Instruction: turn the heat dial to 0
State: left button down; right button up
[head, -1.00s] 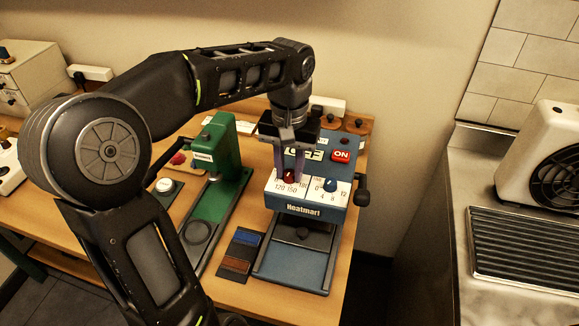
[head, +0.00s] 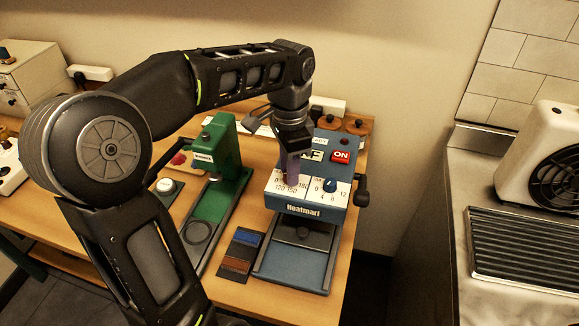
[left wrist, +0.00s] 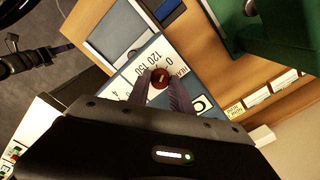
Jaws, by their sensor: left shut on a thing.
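The blue heat press (head: 304,209) stands on the wooden table with two dials on its sloped white panel. My left gripper (head: 291,181) is down on the left one, the heat dial, and its fingers hide it in the head view. In the left wrist view the red heat dial (left wrist: 158,78) sits between the two purple-grey fingers of my left gripper (left wrist: 160,88), shut on it. Numbers 0, 120 and 150 show around it; its pointer direction is unclear. What looks like my right gripper (left wrist: 40,57) shows small at the left edge of the left wrist view.
The blue-knobbed timer dial (head: 331,185) is just right of the heat dial. The red ON button (head: 341,156) is above it. A black side handle (head: 362,192) sticks out right. A green press (head: 214,185) stands left. Two colour swatches (head: 241,251) lie in front.

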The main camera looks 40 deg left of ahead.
pick_arm(q)
jog(key=shift+m, duration=1.3)
jog(key=c, duration=1.1)
grip_release()
jog(key=shift+c, duration=0.2)
jog(key=shift+r, duration=0.15)
